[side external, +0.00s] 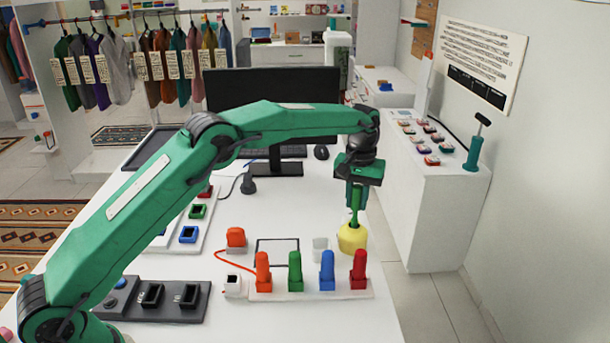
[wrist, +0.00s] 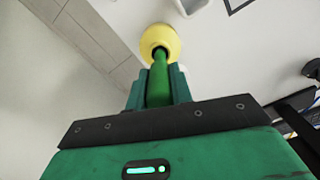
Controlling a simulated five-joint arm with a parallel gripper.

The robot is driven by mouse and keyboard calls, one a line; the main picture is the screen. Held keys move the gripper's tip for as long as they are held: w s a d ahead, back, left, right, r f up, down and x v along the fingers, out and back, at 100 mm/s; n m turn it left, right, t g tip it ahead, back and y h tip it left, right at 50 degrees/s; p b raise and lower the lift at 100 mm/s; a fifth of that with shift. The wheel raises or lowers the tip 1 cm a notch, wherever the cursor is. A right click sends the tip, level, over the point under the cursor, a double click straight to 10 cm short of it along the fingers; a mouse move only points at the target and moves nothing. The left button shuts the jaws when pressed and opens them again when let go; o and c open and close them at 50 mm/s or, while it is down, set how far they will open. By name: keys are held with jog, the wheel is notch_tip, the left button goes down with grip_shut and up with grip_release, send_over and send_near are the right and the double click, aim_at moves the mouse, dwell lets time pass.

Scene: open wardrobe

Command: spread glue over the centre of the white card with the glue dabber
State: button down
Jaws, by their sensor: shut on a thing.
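My gripper (side external: 356,190) is shut on the green handle of the glue dabber (side external: 352,238), whose round yellow head points down. In the wrist view the dabber (wrist: 160,42) extends straight out from the jaws. The head is near the table's right edge, and I cannot tell whether it touches the table. The white card (side external: 278,252) lies flat to its left, with a dark border; its front edge is partly hidden by coloured blocks. A corner of the card (wrist: 238,4) shows at the top of the wrist view. A small white cup (side external: 320,250) stands between card and dabber.
A white rack (side external: 310,294) with orange, green, blue and red upright pieces stands in front of the card. An orange block (side external: 236,237) with a cord is left of it. A monitor (side external: 272,92) stands behind. A white cabinet (side external: 440,205) is to the right, past a floor gap.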

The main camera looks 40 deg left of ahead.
aim_at(358, 186)
jog(key=shift+f, duration=0.45)
dwell(1.0)
jog(key=shift+r, duration=0.1)
jog(key=shift+r, duration=3.45)
jog(key=shift+a+r, duration=0.1)
jog(key=shift+s+a+r, duration=0.3)
jog(key=shift+s, duration=0.05)
jog(key=s+a+r+m, duration=0.2)
jog(key=s+a, duration=0.2)
jog(key=s, duration=0.4)
jog(key=s+a+r+m, duration=0.2)
jog(key=s+a+r, duration=0.1)
jog(key=s, duration=0.5)
jog(key=shift+s+a+m, duration=0.3)
jog(key=shift+a, duration=0.6)
